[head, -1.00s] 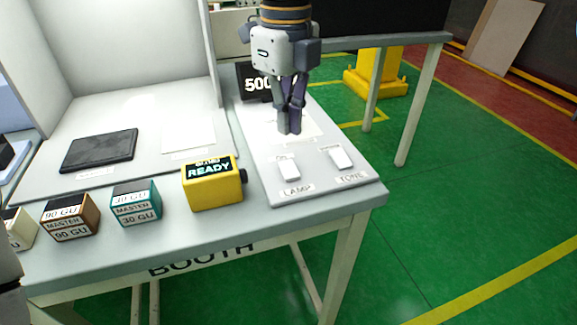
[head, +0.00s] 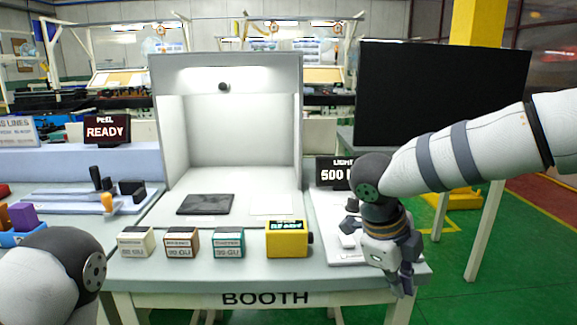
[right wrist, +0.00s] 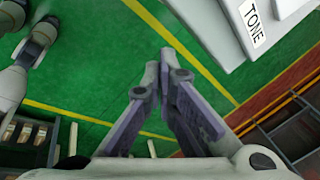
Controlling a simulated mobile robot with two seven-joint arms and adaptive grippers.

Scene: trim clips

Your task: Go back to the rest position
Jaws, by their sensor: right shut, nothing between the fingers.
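My right gripper (head: 401,284) hangs fingers down at the front right edge of the booth table (head: 190,276), beside the white switch panel (head: 325,212). Its fingers are shut and empty. In the right wrist view the closed fingers (right wrist: 165,75) point over the green floor, and the panel's corner with the TONE label (right wrist: 252,22) shows at the upper right. Part of my left arm shows at the lower left of the head view, but its gripper is out of view.
White, brown and teal blocks (head: 229,243) and a yellow READY meter (head: 287,240) line the table's front. A dark plate (head: 205,204) lies in the light booth (head: 228,140). A black screen (head: 440,95) stands behind my right arm. Green floor (head: 520,270) is free at right.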

